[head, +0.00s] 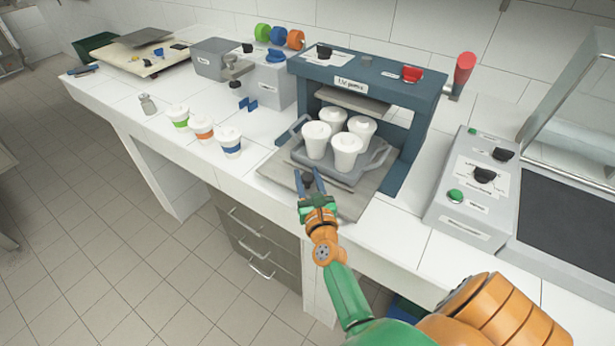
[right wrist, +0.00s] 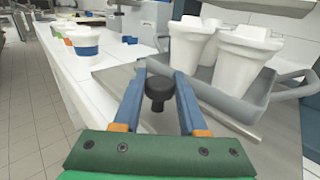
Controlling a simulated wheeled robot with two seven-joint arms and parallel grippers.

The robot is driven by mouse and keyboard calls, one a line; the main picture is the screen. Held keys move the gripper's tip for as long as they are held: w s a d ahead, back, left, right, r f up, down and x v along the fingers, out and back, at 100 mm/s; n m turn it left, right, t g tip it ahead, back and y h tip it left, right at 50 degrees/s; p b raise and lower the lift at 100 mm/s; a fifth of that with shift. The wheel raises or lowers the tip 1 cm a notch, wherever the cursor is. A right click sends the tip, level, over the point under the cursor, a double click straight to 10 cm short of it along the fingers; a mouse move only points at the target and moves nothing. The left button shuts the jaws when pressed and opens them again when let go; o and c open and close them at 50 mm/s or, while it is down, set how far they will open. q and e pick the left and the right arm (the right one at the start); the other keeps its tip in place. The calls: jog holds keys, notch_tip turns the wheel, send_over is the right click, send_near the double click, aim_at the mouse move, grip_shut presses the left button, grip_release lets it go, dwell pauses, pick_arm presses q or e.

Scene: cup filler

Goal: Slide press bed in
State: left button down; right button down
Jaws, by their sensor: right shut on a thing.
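The press bed (head: 350,204) is a flat grey plate, drawn partly out toward me at the front of the dark blue press (head: 420,110). A grey tray (head: 324,172) with handles sits on it and holds several white lidded cups (head: 346,151). My right gripper (head: 309,181) is at the bed's front edge, shut on the black knob (right wrist: 159,92) there. In the right wrist view its blue fingers stand on both sides of the knob. The bed's rear is hidden by the tray and cups. My left gripper is not in view.
Several banded paper cups (head: 229,143) stand on the counter left of the press. A grey control box (head: 470,190) is to its right. The press's side posts flank the bed. The white counter in front of the paper cups is clear.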

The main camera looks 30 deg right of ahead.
aim_at(332, 158)
jog(key=shift+d, duration=0.1)
jog(key=w+d+b, duration=0.1)
jog(key=d, duration=0.2)
jog(key=w+d+b, duration=0.2)
jog(key=d, duration=0.2)
jog(key=w+d+b, duration=0.1)
jog(key=d+b, duration=0.1)
jog(key=d, duration=0.1)
jog(key=shift+w+d+f, duration=0.2)
jog(key=shift+w+d, duration=0.05)
jog(key=shift+d, duration=0.05)
jog(key=shift+w+d+r, duration=0.1)
jog(key=shift+w+d, duration=0.05)
jog(key=shift+d, duration=0.15)
jog(key=shift+r, duration=0.25)
jog(key=shift+d, duration=0.1)
